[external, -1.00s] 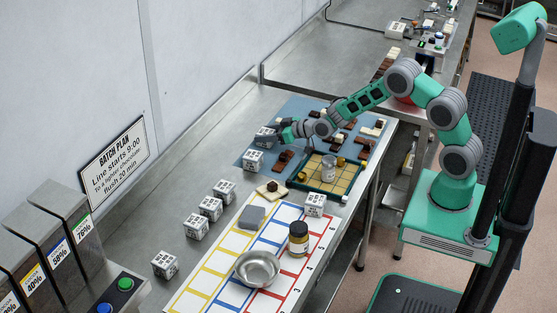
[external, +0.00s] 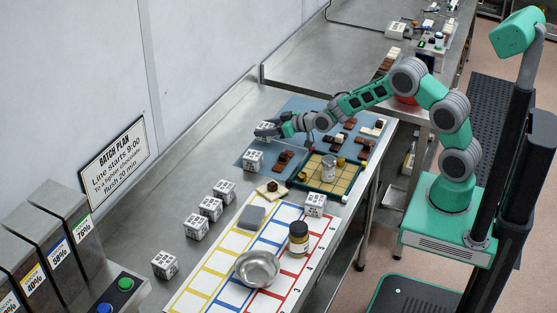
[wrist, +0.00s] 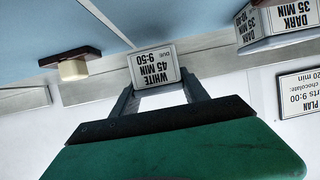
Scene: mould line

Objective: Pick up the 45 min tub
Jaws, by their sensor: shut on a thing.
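The 45 min tub (external: 266,127) is a small pale block-shaped tub with black print. In the wrist view its label (wrist: 155,68) reads WHITE, 45 MIN, DUE 9:50, upside down in the picture. My gripper (external: 271,132) is shut on it, with one dark finger on each side of the tub in the wrist view. The tub is over the far left part of the blue mat and seems slightly raised; its underside is hidden in the external view.
A tub labelled DARK 35 MIN (wrist: 282,30) shows in the wrist view. Several similar tubs (external: 210,208) line the wall side of the bench. Chocolate pieces (external: 283,160) and a gridded tray (external: 309,181) are nearby. A steel bowl (external: 257,268) and a jar (external: 299,238) stand nearer the front.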

